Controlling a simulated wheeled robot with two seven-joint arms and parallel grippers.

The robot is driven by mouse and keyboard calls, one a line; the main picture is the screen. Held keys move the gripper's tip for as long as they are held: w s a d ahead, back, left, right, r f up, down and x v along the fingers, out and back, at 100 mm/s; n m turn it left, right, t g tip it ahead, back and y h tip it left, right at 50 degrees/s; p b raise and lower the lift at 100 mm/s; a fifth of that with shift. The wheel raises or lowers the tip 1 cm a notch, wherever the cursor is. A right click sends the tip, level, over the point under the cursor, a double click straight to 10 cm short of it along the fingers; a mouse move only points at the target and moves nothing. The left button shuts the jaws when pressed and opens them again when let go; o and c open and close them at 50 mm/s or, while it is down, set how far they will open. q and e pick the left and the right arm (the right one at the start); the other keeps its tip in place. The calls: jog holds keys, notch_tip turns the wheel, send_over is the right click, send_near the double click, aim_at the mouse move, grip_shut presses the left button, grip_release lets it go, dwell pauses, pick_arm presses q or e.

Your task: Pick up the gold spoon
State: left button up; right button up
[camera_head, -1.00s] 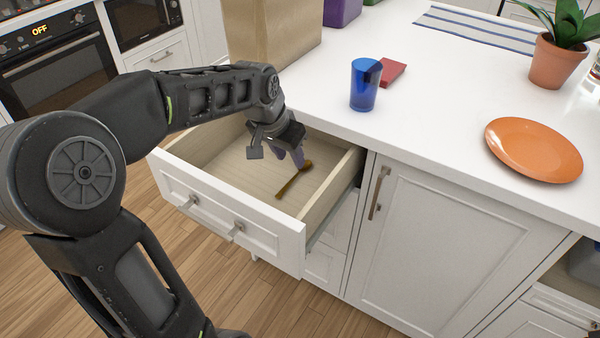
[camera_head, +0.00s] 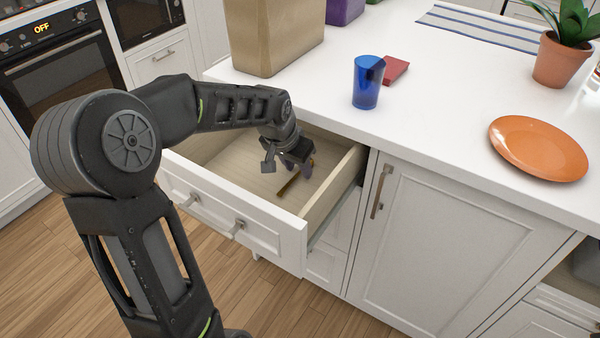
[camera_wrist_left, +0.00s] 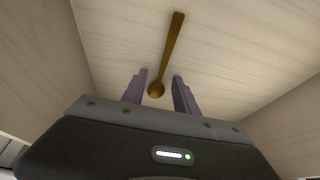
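The gold spoon (camera_head: 288,185) lies on the floor of the open drawer (camera_head: 232,176). In the left wrist view the spoon (camera_wrist_left: 172,48) shows whole, its handle pointing up and away and its bowl end near my fingers. My left gripper (camera_wrist_left: 159,80) is open, with one purple-grey finger on each side of the bowl end. Whether the fingers are level with the spoon or a little above it I cannot tell. In the head view my left gripper (camera_head: 298,172) is down inside the drawer and hides the spoon's bowl. My right gripper is not in view.
The white counter (camera_head: 440,110) above holds a blue cup (camera_head: 367,84), a red item (camera_head: 395,70), an orange plate (camera_head: 538,148), a potted plant (camera_head: 562,60) and a tan box (camera_head: 268,40).

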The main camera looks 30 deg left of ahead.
pick_arm(q)
jog(key=shift+f, duration=0.25)
dwell(0.7)
grip_shut()
dwell(0.4)
